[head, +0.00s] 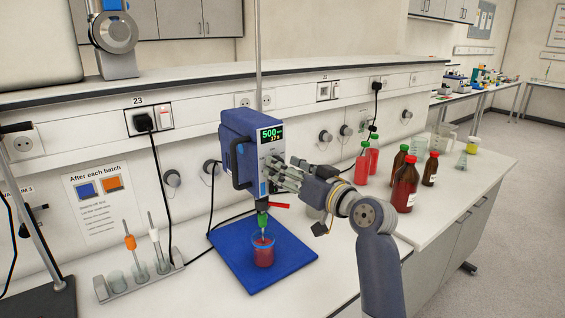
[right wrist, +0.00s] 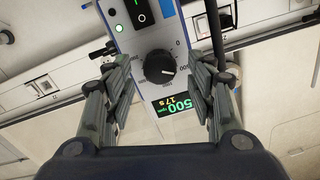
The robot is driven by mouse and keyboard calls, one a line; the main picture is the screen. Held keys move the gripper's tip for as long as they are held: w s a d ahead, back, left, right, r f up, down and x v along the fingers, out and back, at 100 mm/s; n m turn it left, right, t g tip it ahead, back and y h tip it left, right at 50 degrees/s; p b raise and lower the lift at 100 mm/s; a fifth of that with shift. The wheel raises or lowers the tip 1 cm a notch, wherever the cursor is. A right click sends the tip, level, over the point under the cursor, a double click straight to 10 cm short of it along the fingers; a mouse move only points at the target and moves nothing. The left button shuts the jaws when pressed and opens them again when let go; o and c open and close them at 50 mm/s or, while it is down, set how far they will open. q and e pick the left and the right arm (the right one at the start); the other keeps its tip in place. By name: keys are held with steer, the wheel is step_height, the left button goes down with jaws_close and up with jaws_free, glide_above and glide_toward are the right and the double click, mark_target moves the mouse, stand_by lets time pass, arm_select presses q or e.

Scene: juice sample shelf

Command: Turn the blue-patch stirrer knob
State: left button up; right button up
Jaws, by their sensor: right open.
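The blue stirrer (head: 236,150) hangs on a vertical rod above the bench, its display reading 500 with a smaller 17 below. Its black knob (right wrist: 160,66) with a white pointer mark is in the middle of the grey front panel in the right wrist view. A bit of blue (right wrist: 166,9) shows at that panel's edge. My right gripper (head: 272,172) is at the front panel and covers the knob in the head view. In the wrist view its open fingers (right wrist: 163,85) stand on either side of the knob, with gaps visible. My left gripper is not in view.
A beaker of red liquid (head: 263,257) stands under the stirrer on a blue mat (head: 228,257). A rack with probes (head: 140,283) is at the left. Red bottles (head: 404,188) and other containers stand right, behind my right arm. Cables run along the wall.

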steer(key=shift+w+a, duration=0.4)
steer(key=shift+w, duration=0.2)
steer(key=c, duration=1.1)
